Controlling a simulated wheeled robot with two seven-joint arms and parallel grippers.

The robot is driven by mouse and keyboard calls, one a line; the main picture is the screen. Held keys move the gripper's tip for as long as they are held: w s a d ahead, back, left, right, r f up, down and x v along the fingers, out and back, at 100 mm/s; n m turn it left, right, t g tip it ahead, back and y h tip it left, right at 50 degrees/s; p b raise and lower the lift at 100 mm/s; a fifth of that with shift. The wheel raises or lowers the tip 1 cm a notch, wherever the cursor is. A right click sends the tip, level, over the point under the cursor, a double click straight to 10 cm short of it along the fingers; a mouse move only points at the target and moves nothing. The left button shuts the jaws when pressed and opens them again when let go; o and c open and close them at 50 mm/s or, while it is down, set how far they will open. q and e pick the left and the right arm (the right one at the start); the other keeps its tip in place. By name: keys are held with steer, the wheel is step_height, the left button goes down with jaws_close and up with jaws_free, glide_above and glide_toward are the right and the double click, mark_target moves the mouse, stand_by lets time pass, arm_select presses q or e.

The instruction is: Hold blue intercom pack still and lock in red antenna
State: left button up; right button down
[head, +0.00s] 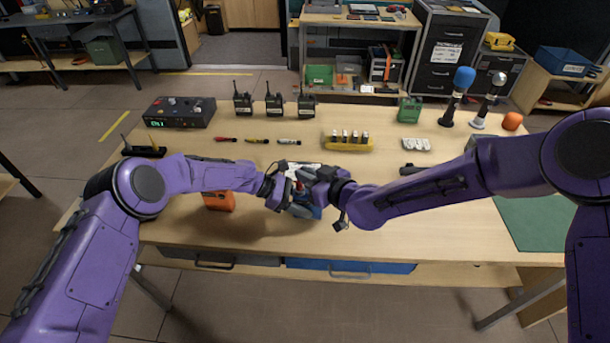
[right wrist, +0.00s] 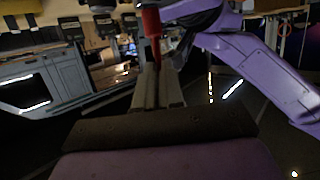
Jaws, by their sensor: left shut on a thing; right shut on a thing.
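The blue intercom pack (head: 312,211) is over the front middle of the table, mostly hidden by both grippers. My left gripper (head: 297,208) is shut on it from the left. My right gripper (head: 306,177) comes in from the right, just above the pack, and is shut on the red antenna (head: 299,186). In the right wrist view the red antenna (right wrist: 152,24) stands upright at the tips of the shut fingers (right wrist: 157,85). The antenna's lower end and its joint with the pack are hidden, so I cannot tell whether it is seated.
An orange pack (head: 219,201) stands left of the grippers. Several black radios (head: 275,104), pens (head: 257,140), a yellow battery holder (head: 346,143) and a black control box (head: 180,112) are farther back. Two microphones (head: 456,92) stand at the back right. The table front is mostly clear.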

arm_select(q)
steer(key=shift+d, duration=0.15)
arm_select(e)
steer(key=shift+w+d+n+g+y, duration=0.25)
steer(key=shift+d+n+g+y, duration=0.3)
steer(key=shift+n+g, duration=0.25)
steer(key=shift+a, duration=0.1)
steer(key=shift+a, duration=0.2)
steer(key=shift+w+d+n+g+y, duration=0.15)
steer(key=shift+n+g+y, duration=0.25)
steer(key=shift+n+g, duration=0.15)
steer(key=shift+w+d+n+g+y, duration=0.1)
steer(key=shift+d+n+g+y, duration=0.05)
steer(key=shift+n+g+y, duration=0.3)
steer(key=shift+w+n+g, duration=0.1)
steer(key=shift+n+g, duration=0.2)
steer(key=shift+g, duration=0.1)
steer(key=shift+a+n+g, duration=0.1)
steer(key=shift+n+g, duration=0.2)
steer(key=shift+g, duration=0.1)
steer(key=c, duration=1.2)
jaws_free()
